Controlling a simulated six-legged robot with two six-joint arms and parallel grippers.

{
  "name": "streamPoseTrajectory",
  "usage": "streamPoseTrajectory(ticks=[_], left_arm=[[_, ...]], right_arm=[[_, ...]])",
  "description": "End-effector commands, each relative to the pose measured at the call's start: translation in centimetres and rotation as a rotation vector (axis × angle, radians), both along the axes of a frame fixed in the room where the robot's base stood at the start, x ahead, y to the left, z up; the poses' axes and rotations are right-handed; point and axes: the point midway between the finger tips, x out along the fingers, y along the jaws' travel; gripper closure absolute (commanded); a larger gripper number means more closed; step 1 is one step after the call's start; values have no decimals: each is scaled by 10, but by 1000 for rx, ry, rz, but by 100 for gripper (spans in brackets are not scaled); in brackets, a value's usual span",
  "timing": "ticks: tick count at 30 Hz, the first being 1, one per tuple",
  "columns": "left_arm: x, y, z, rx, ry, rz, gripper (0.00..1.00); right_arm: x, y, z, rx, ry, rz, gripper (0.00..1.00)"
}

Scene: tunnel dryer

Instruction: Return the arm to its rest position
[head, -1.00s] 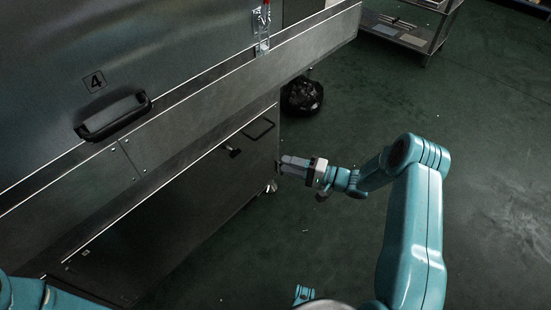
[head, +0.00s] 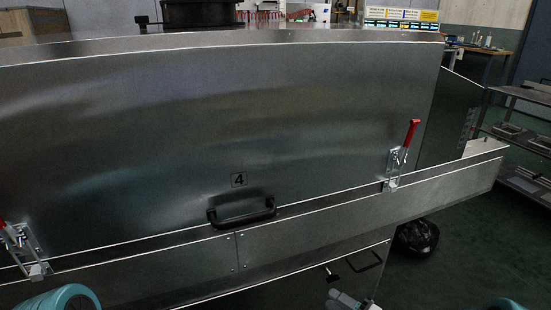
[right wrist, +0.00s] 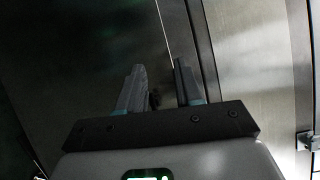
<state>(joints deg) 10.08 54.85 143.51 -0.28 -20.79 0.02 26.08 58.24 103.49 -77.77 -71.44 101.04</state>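A teal link of my left arm (head: 65,298) shows at bottom left. My left gripper is out of view.
The dryer's large metal door (head: 240,130) fills the middle, with a black handle (head: 241,212) under the number 4. Red-handled clamps (head: 403,157) hold either side. A ledge (head: 330,220) juts out below. A black bag (head: 416,238) lies on the green floor, right; shelving (head: 525,145) stands beyond.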

Motion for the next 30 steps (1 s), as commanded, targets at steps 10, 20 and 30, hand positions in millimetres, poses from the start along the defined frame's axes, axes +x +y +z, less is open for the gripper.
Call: streamPoseTrajectory(ticks=[10, 20, 30], left_arm=[[0, 0, 0, 0, 0, 0, 100], [0, 0, 0, 0, 0, 0, 100], [0, 0, 87, 0, 0, 0, 100]], right_arm=[[-134, 73, -116, -716, 430, -6, 65], [-272, 51, -152, -1114, 577, 457, 65], [-276, 51, -66, -1166, 478, 563, 65]])
